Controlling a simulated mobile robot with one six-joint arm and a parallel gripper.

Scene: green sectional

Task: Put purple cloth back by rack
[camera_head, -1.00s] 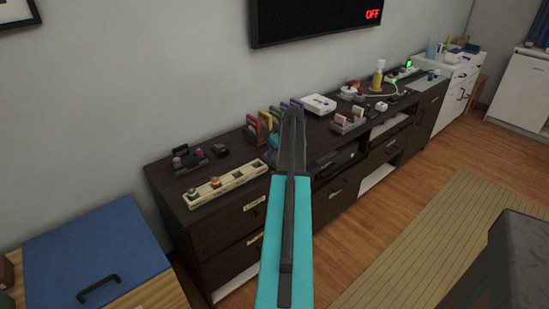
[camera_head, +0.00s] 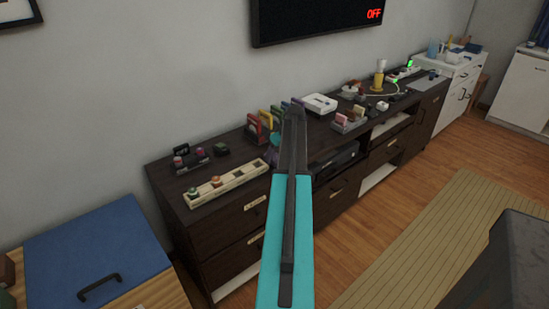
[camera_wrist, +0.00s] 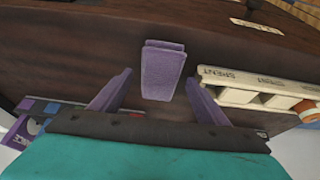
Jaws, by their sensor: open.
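In the wrist view the purple cloth (camera_wrist: 163,68) is a small folded block on the dark wood top. My gripper (camera_wrist: 159,77) is open, with one purple finger on each side of the cloth and a gap between each finger and it. The cloth lies slightly beyond the fingertips; I cannot tell their height over it. A rack of coloured upright pieces (camera_head: 253,130) stands at the back of the cabinet top, partly behind my arm.
A cream tray marked SPENT (camera_wrist: 240,88) lies right of the fingers in the wrist view; it also shows in the head view (camera_head: 228,187). A dark holder (camera_head: 190,160) stands behind it. A pink-topped holder (camera_head: 349,122) and a white box (camera_head: 319,103) are farther right.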

